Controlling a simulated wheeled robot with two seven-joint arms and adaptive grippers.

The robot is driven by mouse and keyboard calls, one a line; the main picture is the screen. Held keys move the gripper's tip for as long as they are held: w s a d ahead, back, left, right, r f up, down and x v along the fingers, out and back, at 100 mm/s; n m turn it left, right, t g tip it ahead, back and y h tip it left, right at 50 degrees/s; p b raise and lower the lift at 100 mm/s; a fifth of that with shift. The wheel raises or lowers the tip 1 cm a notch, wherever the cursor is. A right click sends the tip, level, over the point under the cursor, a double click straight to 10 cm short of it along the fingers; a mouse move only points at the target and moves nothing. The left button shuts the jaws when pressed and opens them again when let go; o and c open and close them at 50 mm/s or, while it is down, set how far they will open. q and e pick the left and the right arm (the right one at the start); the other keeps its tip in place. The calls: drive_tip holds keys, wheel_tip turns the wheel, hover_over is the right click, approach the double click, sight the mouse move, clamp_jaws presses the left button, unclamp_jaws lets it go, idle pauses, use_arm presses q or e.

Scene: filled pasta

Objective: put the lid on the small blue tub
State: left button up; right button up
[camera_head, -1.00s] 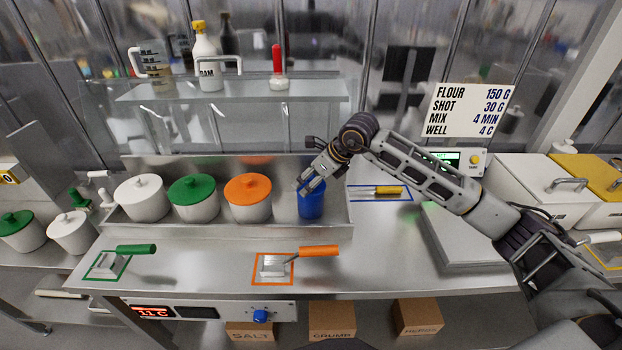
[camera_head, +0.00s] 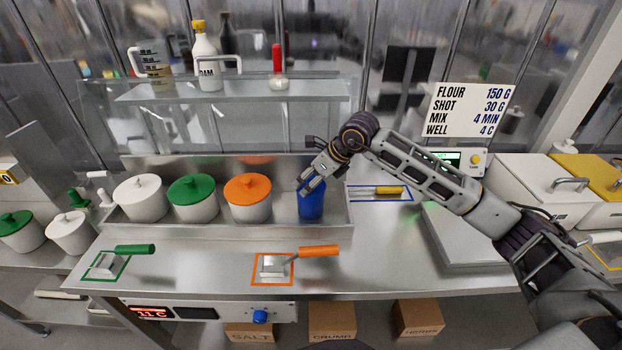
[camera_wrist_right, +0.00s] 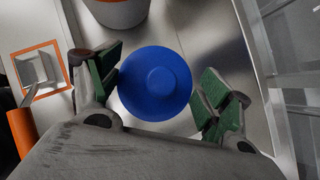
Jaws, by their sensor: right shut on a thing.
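The small blue tub (camera_head: 312,206) stands at the right end of the steel tray, right of the orange-lidded tub. My right gripper (camera_head: 309,186) is at the top of it, pointing down. In the right wrist view the round blue lid (camera_wrist_right: 155,84), with its low round knob, lies between the green pads of my right gripper (camera_wrist_right: 160,90), which is shut on it. From above, the lid hides the tub, and the fingers cover the rim in the head view, so I cannot tell whether the lid is fully seated. My left gripper is not in view.
In the tray (camera_head: 230,231) stand tubs with white (camera_head: 141,197), green (camera_head: 193,198) and orange (camera_head: 248,196) lids. A glass shelf (camera_head: 230,90) with bottles is behind. An orange-handled scraper (camera_head: 318,251) lies in front.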

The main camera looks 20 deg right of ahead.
drive_tip(key=o, duration=0.8)
drive_tip(key=shift+c, duration=0.2)
drive_tip(key=shift+o, duration=0.8)
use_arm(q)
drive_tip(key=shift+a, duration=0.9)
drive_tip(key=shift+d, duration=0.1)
